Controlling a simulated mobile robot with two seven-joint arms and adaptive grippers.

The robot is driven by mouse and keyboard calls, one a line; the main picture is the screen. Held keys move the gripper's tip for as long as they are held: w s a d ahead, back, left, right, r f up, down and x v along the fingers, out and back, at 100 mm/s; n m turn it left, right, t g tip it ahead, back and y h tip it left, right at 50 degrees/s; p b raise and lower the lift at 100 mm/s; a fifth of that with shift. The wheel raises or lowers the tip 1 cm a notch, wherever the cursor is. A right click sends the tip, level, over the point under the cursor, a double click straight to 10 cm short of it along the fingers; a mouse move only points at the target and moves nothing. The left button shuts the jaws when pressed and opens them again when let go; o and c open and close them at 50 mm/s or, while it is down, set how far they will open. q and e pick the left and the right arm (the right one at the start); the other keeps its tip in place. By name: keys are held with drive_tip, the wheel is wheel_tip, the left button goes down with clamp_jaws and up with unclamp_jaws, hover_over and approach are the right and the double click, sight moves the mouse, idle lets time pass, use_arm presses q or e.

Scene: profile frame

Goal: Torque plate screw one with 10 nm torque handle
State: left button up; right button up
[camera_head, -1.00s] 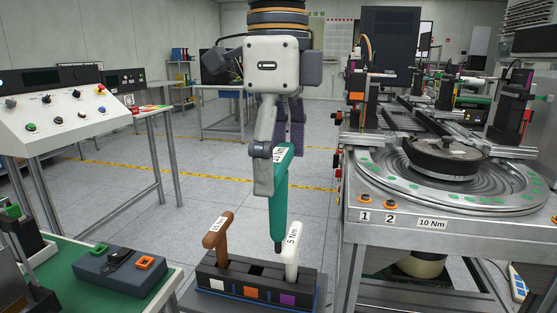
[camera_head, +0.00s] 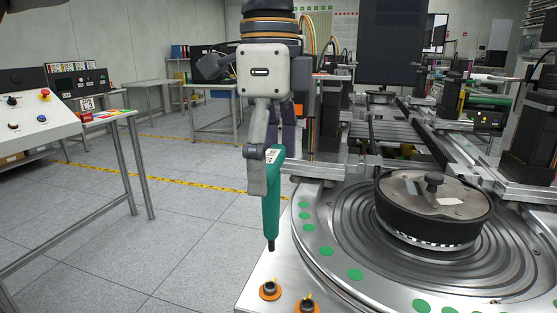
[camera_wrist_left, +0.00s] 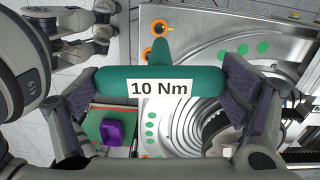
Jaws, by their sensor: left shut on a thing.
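My left gripper (camera_head: 264,165) is shut on the green 10 Nm torque handle (camera_head: 271,205), which hangs upright with its dark tip down. In the left wrist view the purple-padded fingers hold both ends of the handle's crossbar (camera_wrist_left: 120,84), and the 10 Nm label faces the camera. Plate screw one (camera_head: 270,289) sits in an orange ring on the metal plate's front left corner. Screw two (camera_head: 307,306) is to its right, cut by the picture's lower edge. In the head view the tip appears above screw one, apart from it. My right gripper is not recognisable.
A round turntable (camera_head: 345,250) with green dots fills the right side, with a black lidded fixture (camera_head: 434,210) on it. Metal slides and bars stand behind. A control console (camera_head: 30,125) is at the left. Open floor lies between.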

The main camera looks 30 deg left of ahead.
sight(269, 238)
use_arm(q)
drive_tip(key=shift+s+a+f, duration=0.1)
drive_tip(key=shift+s+f, duration=0.1)
drive_tip(key=shift+f, duration=0.25)
drive_tip(key=shift+s+a+f, duration=0.1)
drive_tip(key=shift+s+f, duration=0.1)
drive_tip(key=shift+f, duration=0.25)
drive_tip(key=shift+w+d+f, duration=0.1)
drive_tip(key=shift+w+f, duration=0.05)
drive_tip(key=shift+f, duration=2.75)
